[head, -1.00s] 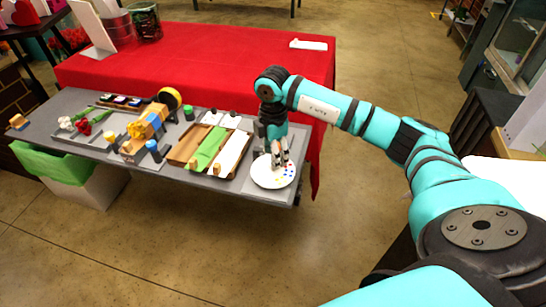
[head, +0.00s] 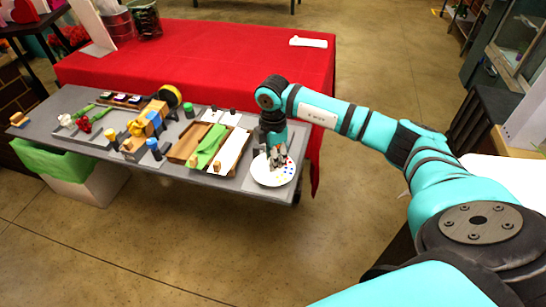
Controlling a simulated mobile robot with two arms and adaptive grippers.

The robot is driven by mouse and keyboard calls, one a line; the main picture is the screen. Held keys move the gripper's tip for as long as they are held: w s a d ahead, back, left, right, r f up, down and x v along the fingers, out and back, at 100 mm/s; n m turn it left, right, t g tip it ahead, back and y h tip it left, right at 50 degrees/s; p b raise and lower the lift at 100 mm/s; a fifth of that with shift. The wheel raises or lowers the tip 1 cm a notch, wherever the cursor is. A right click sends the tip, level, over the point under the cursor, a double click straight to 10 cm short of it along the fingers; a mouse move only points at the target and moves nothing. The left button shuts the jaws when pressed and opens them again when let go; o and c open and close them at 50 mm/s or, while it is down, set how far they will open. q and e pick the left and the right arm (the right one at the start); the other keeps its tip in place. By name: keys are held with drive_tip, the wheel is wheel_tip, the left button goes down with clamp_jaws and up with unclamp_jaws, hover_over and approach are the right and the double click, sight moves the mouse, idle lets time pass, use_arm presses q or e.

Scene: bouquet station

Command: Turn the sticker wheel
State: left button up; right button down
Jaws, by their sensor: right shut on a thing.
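The sticker wheel is a white disc (head: 263,178) with small coloured dots near its rim. It lies at the right end of the grey work table. My right gripper (head: 278,160) points down over the disc's upper part, with its fingertips at the disc. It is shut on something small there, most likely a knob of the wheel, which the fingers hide. Red and blue dots show to the right of the fingers. My left gripper is not in view.
Left of the wheel, a wooden tray (head: 184,157) holds green and white sheets. A yellow-and-blue fixture (head: 148,127) and flowers (head: 84,125) stand farther left on the grey table (head: 35,132). A red-covered table (head: 230,60) stands behind. Floor in front is clear.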

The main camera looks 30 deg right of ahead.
drive_tip(key=shift+n, duration=0.3)
drive_tip(key=n+b, duration=0.1)
drive_tip(key=n, duration=0.1)
drive_tip(key=shift+n+b, duration=0.3)
drive_tip(key=shift+n, duration=0.1)
drive_tip(key=n+b, duration=0.2)
drive_tip(key=n, duration=0.2)
drive_tip(key=shift+n, duration=0.3)
drive_tip(key=n+b, duration=0.1)
drive_tip(key=n, duration=0.3)
drive_tip(key=shift+b, duration=0.4)
drive_tip(key=shift+n+b, duration=0.7)
drive_tip(key=shift+n, duration=1.3)
drive_tip(key=c, duration=1)
unclamp_jaws()
